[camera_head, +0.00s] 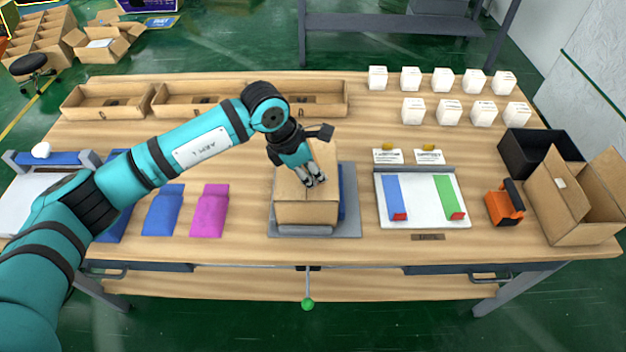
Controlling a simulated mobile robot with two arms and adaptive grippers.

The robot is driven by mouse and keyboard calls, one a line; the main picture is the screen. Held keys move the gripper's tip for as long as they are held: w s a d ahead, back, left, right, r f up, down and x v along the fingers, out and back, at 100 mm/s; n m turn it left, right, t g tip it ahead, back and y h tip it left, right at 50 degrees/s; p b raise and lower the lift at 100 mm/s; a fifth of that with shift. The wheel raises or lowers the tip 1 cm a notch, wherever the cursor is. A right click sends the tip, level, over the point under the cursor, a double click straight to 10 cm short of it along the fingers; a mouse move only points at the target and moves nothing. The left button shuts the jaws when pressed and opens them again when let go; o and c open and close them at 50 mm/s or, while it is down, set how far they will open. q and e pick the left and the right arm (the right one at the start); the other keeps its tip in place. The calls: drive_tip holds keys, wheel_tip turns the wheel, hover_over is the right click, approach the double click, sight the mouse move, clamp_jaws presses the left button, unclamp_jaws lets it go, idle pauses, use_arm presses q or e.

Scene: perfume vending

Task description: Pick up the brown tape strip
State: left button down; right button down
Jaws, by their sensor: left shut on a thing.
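A small flat brown strip (428,237) with dark marks lies near the table's front edge, below the white board; it looks like the brown tape strip, but its marks are too small to read. My left gripper (312,182) points down at the top of a cardboard box (306,213) in the middle of the table. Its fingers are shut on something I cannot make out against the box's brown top. It is well to the left of the brown strip. My right gripper is not in view.
The box sits on a grey base (350,228). A white board (423,202) with a blue and a green strip lies to its right. An orange tool (503,206), a black bin (528,148) and an open carton (585,205) stand at the right. White boxes stand behind.

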use_arm(q)
drive_tip(key=s+r+b, duration=0.3)
drive_tip(key=s+b, duration=0.2)
drive_tip(key=s, duration=1.1)
drive_tip(key=shift+d+r+p, duration=0.25)
drive_tip(key=shift+r+p, duration=0.2)
drive_tip(key=shift+r, duration=0.75)
drive_tip(key=shift+d+r+p, duration=0.2)
drive_tip(key=shift+r+p, duration=0.25)
drive_tip(key=shift+r, duration=0.7)
